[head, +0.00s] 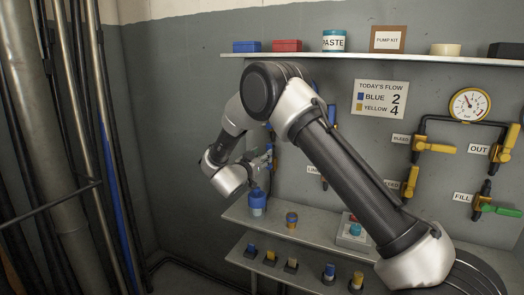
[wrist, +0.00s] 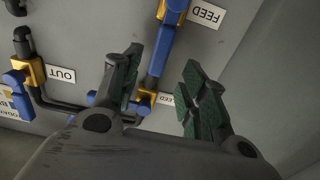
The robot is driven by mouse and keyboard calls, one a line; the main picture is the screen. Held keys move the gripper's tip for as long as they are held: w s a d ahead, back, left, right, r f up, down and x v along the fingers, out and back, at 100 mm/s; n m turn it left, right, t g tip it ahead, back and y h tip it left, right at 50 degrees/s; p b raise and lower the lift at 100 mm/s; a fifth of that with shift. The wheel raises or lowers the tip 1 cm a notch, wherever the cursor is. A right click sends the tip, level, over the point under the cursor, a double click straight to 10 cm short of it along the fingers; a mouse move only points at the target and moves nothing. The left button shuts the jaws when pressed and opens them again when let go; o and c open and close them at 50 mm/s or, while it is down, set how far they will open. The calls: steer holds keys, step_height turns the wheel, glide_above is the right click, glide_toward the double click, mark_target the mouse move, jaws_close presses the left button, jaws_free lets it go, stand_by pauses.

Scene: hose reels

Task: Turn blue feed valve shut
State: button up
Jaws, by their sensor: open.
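The blue feed valve shows in the wrist view, which is upside down. Its brass-yellow body is at the top beside the FEED label (wrist: 206,14). Its long blue handle (wrist: 160,55) runs down the picture, roughly in line with the pipe. My gripper (wrist: 162,72) is open, its two dark green-padded fingers well apart. The handle shows between and beyond the fingers; I cannot tell how near it is. In the head view my gripper (head: 262,160) is near the wall, partly behind my arm, and the blue feed valve is mostly hidden there.
Near the fingers, a second blue-handled valve (wrist: 147,100) stands by a partly covered label. Another by the OUT label (wrist: 62,74) is at left. In the head view, yellow valves (head: 432,146) and a gauge (head: 469,104) are at right. A blue-topped container (head: 257,201) stands below my gripper.

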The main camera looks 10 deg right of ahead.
steer(key=x, duration=0.7)
steer(key=shift+w+d+f, duration=0.1)
steer(key=shift+w+d, duration=0.1)
steer(key=shift+w, duration=0.05)
jaws_close()
